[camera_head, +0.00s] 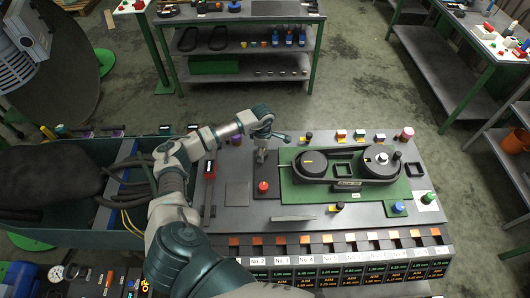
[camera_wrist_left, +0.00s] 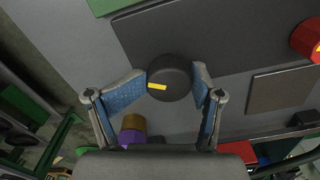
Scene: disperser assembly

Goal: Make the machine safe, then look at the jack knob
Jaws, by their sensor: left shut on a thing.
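My left gripper (camera_head: 268,136) reaches over the back edge of the machine's grey bench top. In the left wrist view my left gripper (camera_wrist_left: 163,85) is shut around a round black knob (camera_wrist_left: 170,80) with a yellow mark, one finger on each side. In the head view the gripper hides this knob. A red button (camera_head: 263,187) sits on the bench top in front of the gripper; a red part also shows in the left wrist view (camera_wrist_left: 307,40). I cannot tell which knob is the jack knob. My right gripper is in neither view.
A green plate (camera_head: 290,190) with two black wheels (camera_head: 313,163) and a belt lies right of the gripper. A purple cylinder (camera_head: 236,140) stands just left. Small coloured parts line the back edge. Several labelled bins (camera_head: 350,272) run along the front. A shelf table (camera_head: 242,20) stands behind.

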